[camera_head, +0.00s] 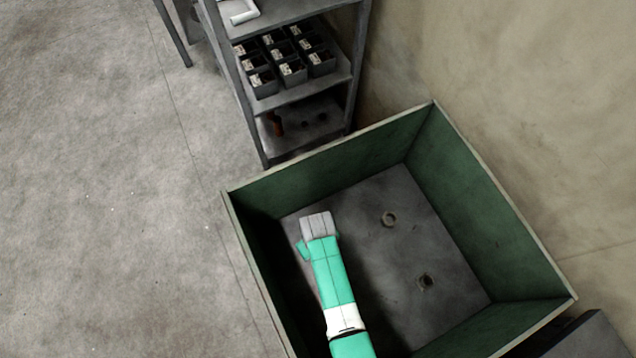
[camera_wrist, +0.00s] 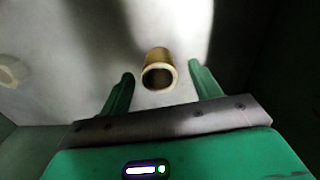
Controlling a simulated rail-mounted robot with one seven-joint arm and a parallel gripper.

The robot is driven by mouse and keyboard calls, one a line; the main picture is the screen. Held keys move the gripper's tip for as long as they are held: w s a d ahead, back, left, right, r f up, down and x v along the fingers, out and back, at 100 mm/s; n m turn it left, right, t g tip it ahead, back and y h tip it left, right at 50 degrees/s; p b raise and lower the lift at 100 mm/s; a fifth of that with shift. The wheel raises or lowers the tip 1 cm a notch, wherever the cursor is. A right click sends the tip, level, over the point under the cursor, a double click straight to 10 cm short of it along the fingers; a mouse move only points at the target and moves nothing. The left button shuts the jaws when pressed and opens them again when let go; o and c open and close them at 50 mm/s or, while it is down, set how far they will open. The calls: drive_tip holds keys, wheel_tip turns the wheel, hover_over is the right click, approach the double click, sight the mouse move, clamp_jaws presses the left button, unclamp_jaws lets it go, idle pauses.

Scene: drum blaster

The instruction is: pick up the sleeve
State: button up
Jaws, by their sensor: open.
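The sleeve (camera_wrist: 158,70), a short hollow brass-coloured cylinder, lies on the grey floor of the green bin in the wrist view. Its open end faces the camera. My gripper (camera_wrist: 161,72) is open, with its two green fingers on either side of the sleeve in the picture and gaps visible to both. In the head view my gripper (camera_head: 316,226) is inside the bin, near its left side. I cannot make out this sleeve there; my arm may hide it.
The green bin (camera_head: 497,217) has high walls around my arm. A shelf unit (camera_head: 335,78) with several small boxes stands behind the bin.

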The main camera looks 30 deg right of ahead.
drive_tip(key=shift+f, duration=0.95)
drive_tip(key=shift+r, duration=0.1)
drive_tip(key=c, duration=1.2)
drive_tip(key=shift+c, duration=0.2)
drive_tip(key=shift+r, duration=0.1)
wheel_tip(320, 180, up, 4)
drive_tip(key=p, duration=0.4)
drive_tip(key=shift+w, duration=0.1)
drive_tip(key=shift+s+a+r+p, duration=0.1)
drive_tip(key=shift+s+r+p, duration=0.1)
drive_tip(key=shift+s+p, duration=0.5)
drive_tip(key=s+p, duration=0.3)
drive_tip(key=s, duration=0.1)
drive_tip(key=s+a+p, duration=0.1)
drive_tip(key=s+p, duration=0.2)
drive_tip(key=s, duration=0.2)
drive_tip(key=s+a+p, duration=0.1)
drive_tip(key=s+p, duration=0.1)
drive_tip(key=s, duration=0.2)
drive_tip(key=shift+s+r+p, duration=0.3)
drive_tip(key=shift+r+p, duration=0.05)
drive_tip(key=shift+p, duration=0.05)
drive_tip(key=shift+s+f, duration=0.15)
drive_tip(key=shift+s, duration=0.3)
